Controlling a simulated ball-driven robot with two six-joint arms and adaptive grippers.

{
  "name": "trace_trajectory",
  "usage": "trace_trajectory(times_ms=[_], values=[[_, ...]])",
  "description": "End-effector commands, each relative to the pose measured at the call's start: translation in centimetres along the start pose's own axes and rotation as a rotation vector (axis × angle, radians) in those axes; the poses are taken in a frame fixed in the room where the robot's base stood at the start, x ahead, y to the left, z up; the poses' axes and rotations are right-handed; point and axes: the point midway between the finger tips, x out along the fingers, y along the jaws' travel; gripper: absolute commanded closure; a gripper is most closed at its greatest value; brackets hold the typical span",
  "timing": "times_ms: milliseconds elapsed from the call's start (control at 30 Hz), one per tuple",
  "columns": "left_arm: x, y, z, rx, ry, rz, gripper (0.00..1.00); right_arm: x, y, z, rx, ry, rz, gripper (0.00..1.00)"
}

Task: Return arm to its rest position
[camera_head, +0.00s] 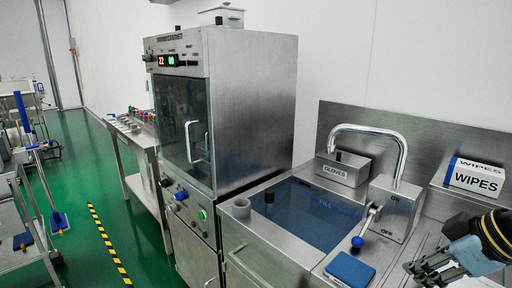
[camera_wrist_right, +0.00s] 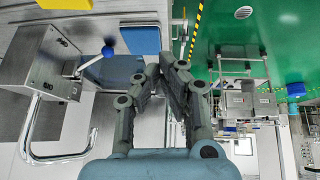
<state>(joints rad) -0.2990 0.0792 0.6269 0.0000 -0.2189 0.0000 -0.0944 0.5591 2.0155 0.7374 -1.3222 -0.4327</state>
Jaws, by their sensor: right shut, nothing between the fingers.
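My right gripper (camera_head: 430,268) is at the lower right of the head view, over the steel counter's right side. It is shut and empty. In the right wrist view the gripper (camera_wrist_right: 170,62) points up the picture, its two fingers close together at the tips, with nothing between them. The blue-knobbed lever (camera_head: 358,242) on the ON/OFF box is to its left in the head view and apart from it. The lever's blue knob (camera_wrist_right: 108,52) also shows in the right wrist view, left of the fingers. My left gripper is in neither view.
A sink filled with blue liquid (camera_head: 318,215) lies under a curved faucet (camera_head: 370,131). A blue sponge (camera_head: 350,269) lies in front of the lever. A wipes box (camera_head: 475,178) and a gloves box (camera_head: 343,168) stand at the back.

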Motion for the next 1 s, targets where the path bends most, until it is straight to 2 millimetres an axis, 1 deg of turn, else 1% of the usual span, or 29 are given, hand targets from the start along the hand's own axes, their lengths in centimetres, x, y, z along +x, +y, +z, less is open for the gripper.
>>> trace_trajectory(times_ms=[33,67,200,267,367,500,667,800,1000], values=[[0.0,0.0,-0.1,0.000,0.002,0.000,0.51,0.2,-1.1,0.5,0.013,-0.011,-0.001,1.00],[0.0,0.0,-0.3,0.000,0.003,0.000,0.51,0.3,-1.6,0.8,0.021,-0.018,0.002,1.00],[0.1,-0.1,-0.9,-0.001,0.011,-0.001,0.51,0.5,-4.6,2.6,0.078,-0.063,0.021,1.00],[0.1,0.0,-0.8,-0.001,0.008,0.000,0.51,0.3,-6.1,3.6,0.112,-0.085,0.035,1.00],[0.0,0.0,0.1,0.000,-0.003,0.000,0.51,-0.2,-8.3,5.1,0.176,-0.122,0.066,1.00],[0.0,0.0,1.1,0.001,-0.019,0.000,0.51,-1.5,-11.1,7.2,0.281,-0.173,0.119,1.00],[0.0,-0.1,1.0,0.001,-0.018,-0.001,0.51,-3.7,-13.5,9.5,0.413,-0.229,0.193,1.00],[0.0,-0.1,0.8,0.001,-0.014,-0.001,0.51,-6.1,-15.1,11.6,0.534,-0.279,0.267,1.00],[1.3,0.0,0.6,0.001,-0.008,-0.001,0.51,-0.6,-14.3,14.1,0.534,-0.298,0.265,1.00]])
